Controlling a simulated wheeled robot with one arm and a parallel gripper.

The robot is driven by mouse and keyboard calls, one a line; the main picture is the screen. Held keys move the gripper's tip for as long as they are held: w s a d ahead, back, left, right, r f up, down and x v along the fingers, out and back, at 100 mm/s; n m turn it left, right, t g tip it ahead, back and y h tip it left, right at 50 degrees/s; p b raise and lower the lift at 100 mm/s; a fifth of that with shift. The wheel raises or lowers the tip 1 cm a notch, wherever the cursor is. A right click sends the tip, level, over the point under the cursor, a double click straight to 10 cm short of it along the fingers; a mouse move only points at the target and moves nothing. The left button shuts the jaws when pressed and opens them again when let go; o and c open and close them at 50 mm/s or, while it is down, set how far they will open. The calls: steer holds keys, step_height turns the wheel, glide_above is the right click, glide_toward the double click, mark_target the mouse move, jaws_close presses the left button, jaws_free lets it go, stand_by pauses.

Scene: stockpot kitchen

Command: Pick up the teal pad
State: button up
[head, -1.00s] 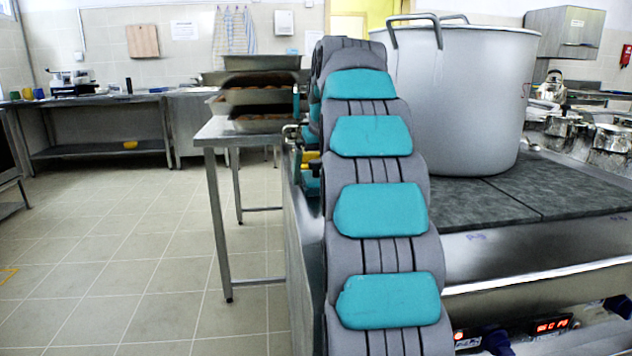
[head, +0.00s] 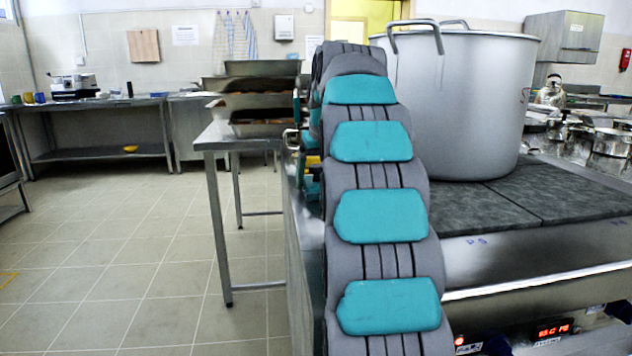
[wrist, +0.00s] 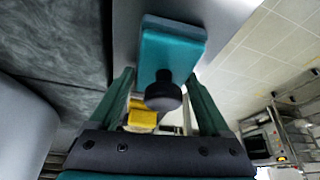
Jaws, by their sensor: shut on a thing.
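The teal pad (wrist: 176,45) shows in the wrist view as a teal block with a grey edge and a round dark knob (wrist: 163,95) on its near side. My gripper (wrist: 158,74) is shut on it, one teal finger at each side of the knob. The exact contact at the fingertips is hard to make out. In the head view my own arm, with its teal covers, hides most of the gripper, and I cannot tell the pad apart there.
A large pot (head: 460,100) stands on the dark stove top (head: 560,188) right of my arm. A steel table (head: 214,138) with stacked trays (head: 262,68) is behind left. A yellow thing (wrist: 142,117) shows beyond my fingers. The tiled floor (head: 120,240) at left is clear.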

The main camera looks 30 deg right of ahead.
steer(key=shift+r, duration=0.1)
steer(key=shift+r, duration=1.6)
steer(key=s+d, duration=0.3)
steer(key=s, duration=0.1)
steer(key=s+d+r, duration=0.1)
steer(key=s+d, duration=0.6)
steer(key=s, duration=0.1)
steer(key=shift+s+d+r, duration=0.1)
steer(key=shift+d+r, duration=0.2)
